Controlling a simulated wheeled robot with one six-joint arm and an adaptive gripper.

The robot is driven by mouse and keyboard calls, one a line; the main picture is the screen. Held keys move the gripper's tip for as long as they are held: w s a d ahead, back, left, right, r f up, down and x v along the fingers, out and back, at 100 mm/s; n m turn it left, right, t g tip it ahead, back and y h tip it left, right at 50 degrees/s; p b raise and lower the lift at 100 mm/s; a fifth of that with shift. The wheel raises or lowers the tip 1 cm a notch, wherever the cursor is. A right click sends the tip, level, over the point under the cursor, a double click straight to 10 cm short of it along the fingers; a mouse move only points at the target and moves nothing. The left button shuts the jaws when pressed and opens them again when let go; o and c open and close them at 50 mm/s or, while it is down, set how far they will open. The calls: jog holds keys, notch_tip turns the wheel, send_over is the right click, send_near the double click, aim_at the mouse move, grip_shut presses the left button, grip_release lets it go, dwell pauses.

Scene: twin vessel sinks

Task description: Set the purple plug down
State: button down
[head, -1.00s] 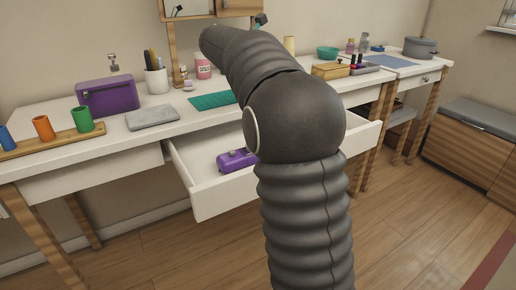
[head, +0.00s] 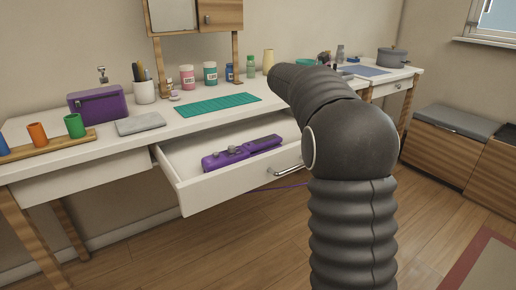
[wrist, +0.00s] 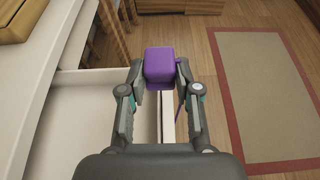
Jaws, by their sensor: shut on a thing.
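The purple plug (wrist: 160,62) is a rounded block at the top middle of the wrist view. My gripper (wrist: 160,76) is shut on it, one finger on each side. A thin purple cord (wrist: 180,108) hangs by the right finger. The plug is held over or near the edge of the open drawer (wrist: 168,122); its height is hard to tell. In the head view my arm hides the gripper and plug. There the purple cord (head: 283,187) runs right below the drawer handle, and a long purple power strip (head: 240,152) lies in the drawer.
The white counter (head: 60,160) holds a purple box (head: 98,104), a grey folded cloth (head: 140,124), a teal mat (head: 219,104) and several jars. A wooden box (wrist: 20,18) stands on the counter in the wrist view. A red-bordered rug (wrist: 262,90) lies on open floor at right.

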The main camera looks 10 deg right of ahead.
jog(key=f, duration=0.1)
jog(key=w+d+f, duration=0.1)
jog(key=shift+d+f, duration=0.1)
jog(key=shift+f, duration=0.2)
jog(key=w+a+f, duration=0.2)
jog(key=w, duration=0.1)
jog(key=w+a+f, duration=0.2)
jog(key=w, duration=0.1)
jog(key=w+a+f, duration=0.2)
jog(key=w, duration=0.1)
jog(key=shift+a+f, duration=0.2)
jog(key=shift+f, duration=2.1)
jog(key=shift+f, duration=0.45)
